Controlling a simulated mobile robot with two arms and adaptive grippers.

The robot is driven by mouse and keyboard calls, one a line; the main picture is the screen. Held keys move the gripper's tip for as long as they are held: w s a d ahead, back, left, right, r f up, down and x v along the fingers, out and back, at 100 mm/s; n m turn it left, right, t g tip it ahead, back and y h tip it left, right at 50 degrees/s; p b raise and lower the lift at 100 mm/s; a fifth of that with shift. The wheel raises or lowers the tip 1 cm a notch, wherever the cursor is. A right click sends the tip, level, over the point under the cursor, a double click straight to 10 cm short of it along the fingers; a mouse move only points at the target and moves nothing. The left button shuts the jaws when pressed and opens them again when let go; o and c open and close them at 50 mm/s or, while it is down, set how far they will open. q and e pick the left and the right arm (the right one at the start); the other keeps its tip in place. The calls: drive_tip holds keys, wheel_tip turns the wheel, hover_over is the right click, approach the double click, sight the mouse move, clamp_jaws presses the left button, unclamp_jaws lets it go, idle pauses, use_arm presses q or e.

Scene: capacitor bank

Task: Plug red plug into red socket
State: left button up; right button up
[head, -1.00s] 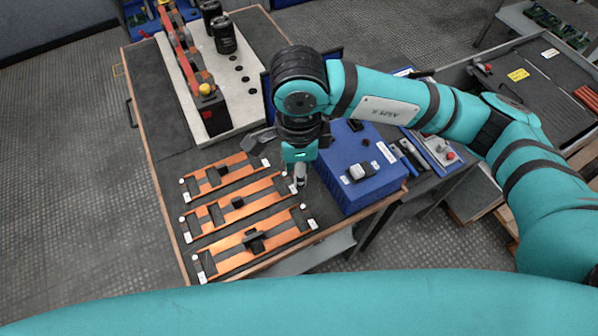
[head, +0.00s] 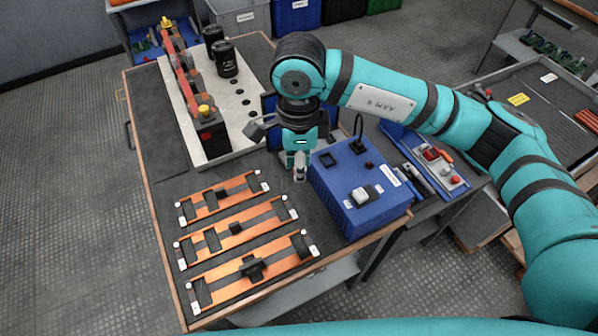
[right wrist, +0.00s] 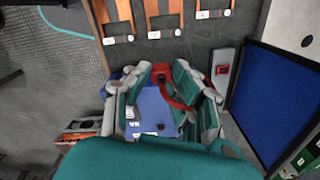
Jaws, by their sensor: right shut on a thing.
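My right gripper (head: 300,172) points down beside the far left edge of the blue box (head: 345,212). In the right wrist view its fingers (right wrist: 163,78) are shut on a small red plug (right wrist: 161,69), and a red lead curves from it to the right. In the head view the plug is hidden by the gripper. A red square fitting (right wrist: 222,70), possibly the red socket, sits on a pale grey strip to the right of the fingers, apart from the plug. My left gripper is in neither view.
Several orange bar assemblies (head: 236,230) lie on the table front. A pale slab (head: 236,137) with black capacitors (head: 225,60) and a red-brown bar stands behind. A blue panel (right wrist: 272,98) stands right of the fitting. A tool tray (head: 440,165) lies right of the box.

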drive_tip(key=w+d+b, duration=0.1)
drive_tip(key=w+b, duration=0.3)
drive_tip(key=w, duration=1.1)
idle(1.2)
drive_tip(key=shift+s, duration=0.1)
idle(0.4)
